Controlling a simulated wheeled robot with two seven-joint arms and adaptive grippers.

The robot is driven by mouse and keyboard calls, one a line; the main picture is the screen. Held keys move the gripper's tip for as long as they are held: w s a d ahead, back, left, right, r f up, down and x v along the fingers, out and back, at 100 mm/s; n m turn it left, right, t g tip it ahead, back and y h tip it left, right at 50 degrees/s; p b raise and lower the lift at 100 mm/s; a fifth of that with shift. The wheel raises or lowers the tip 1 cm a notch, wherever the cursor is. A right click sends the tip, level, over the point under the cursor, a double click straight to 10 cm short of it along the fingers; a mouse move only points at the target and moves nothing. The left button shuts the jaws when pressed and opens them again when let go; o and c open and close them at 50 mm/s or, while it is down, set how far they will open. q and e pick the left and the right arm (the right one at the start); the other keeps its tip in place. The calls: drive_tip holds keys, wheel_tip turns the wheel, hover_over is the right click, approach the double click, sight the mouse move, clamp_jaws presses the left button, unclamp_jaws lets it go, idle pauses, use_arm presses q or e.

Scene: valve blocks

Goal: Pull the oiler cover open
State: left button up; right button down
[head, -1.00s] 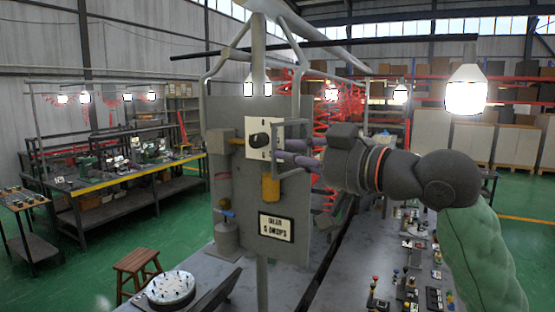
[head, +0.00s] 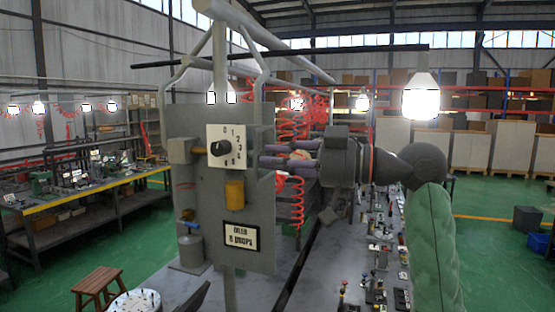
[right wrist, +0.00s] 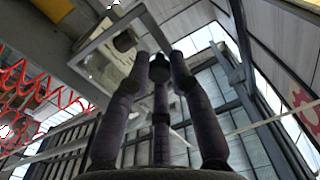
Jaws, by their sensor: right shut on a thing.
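The oiler is on an upright grey panel (head: 200,255). It has a white numbered dial plate (head: 215,134) with a black knob (head: 220,148) and an amber cup (head: 235,195) below. The oiler cover (head: 260,140) shows nearly edge-on as a thin grey frame at the dial's right side. In the right wrist view the cover (right wrist: 88,52) is a square grey frame around a see-through pane. My right gripper (head: 264,155) comes in from the right, its fingers closed at the cover's edge. In the wrist view the fingertips (right wrist: 160,68) meet at that frame; the exact contact is partly hidden. My left gripper is not in view.
A label plate (head: 241,238) is low on the panel, with a grey canister (head: 190,250) at its lower left. Red coiled hoses (head: 296,190) hang behind my right fingers. A bench with several small parts (head: 375,240) is below right. A stool (head: 98,282) stands lower left.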

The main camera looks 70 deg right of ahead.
drive_tip(key=shift+r, duration=0.25)
drive_tip(key=c, duration=1.3)
unclamp_jaws()
drive_tip(key=shift+o, duration=1)
drive_tip(key=shift+f, duration=0.1)
drive_tip(key=s, duration=1.2)
